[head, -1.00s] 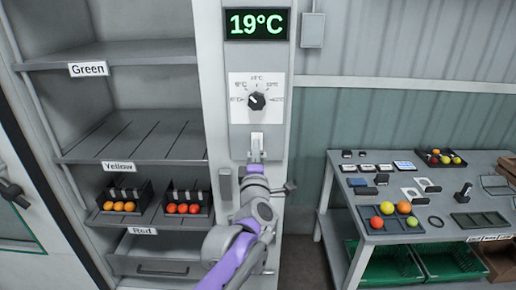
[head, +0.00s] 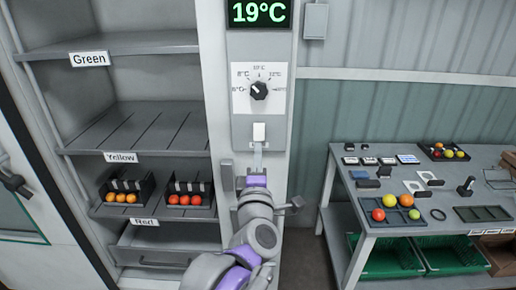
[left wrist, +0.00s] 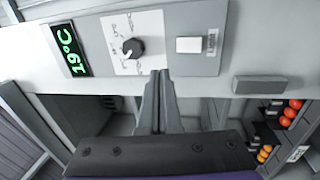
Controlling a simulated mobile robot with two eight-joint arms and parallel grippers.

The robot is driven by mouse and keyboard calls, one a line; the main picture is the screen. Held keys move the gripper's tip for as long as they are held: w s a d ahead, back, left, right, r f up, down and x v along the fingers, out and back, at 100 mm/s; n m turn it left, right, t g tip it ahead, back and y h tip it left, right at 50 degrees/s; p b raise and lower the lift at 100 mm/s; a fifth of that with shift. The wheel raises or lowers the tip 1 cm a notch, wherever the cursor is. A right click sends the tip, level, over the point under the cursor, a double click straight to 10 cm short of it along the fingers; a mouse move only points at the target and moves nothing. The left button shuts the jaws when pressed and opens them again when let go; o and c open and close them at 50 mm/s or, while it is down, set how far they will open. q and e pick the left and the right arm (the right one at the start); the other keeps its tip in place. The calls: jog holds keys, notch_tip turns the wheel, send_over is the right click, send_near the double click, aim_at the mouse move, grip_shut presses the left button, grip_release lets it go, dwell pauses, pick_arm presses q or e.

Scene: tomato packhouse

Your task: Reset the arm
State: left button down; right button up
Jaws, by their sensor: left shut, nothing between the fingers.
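My left gripper (head: 257,163) is shut and empty in front of the grey control column, just below a white rectangular switch (head: 259,132). In the left wrist view its closed fingers (left wrist: 158,78) point at the panel, between a black dial and the white switch (left wrist: 189,45). I cannot tell whether the fingertips touch the panel. The dial (head: 259,90) sits on a white plate with temperature marks. A green display (head: 259,12) above it reads 19°C. My right gripper does not show.
Left of the column, shelves labelled Green (head: 90,59), Yellow (head: 121,157) and Red (head: 144,222) stand open, with two dark crates of orange and red tomatoes on a lower shelf. At right is a grey table (head: 395,236) with tomatoes and tools, green crates (head: 392,262) below.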

pick_arm(q)
jog(key=s+a+f+m+g, duration=0.5)
jog(key=s+f+m, duration=0.1)
jog(key=s+f, duration=0.3)
jog(key=s+a+f+m+g, duration=0.4)
jog(key=s+a+f+m, duration=0.2)
jog(key=s+f, duration=0.3)
jog(key=s+a+f+m+g, duration=0.5)
jog(key=s+f, duration=0.5)
jog(key=f, duration=0.4)
jog(key=shift+a+f+m+g, duration=0.2)
jog(key=shift+a+m+g, duration=0.1)
jog(key=shift+a+m, duration=0.1)
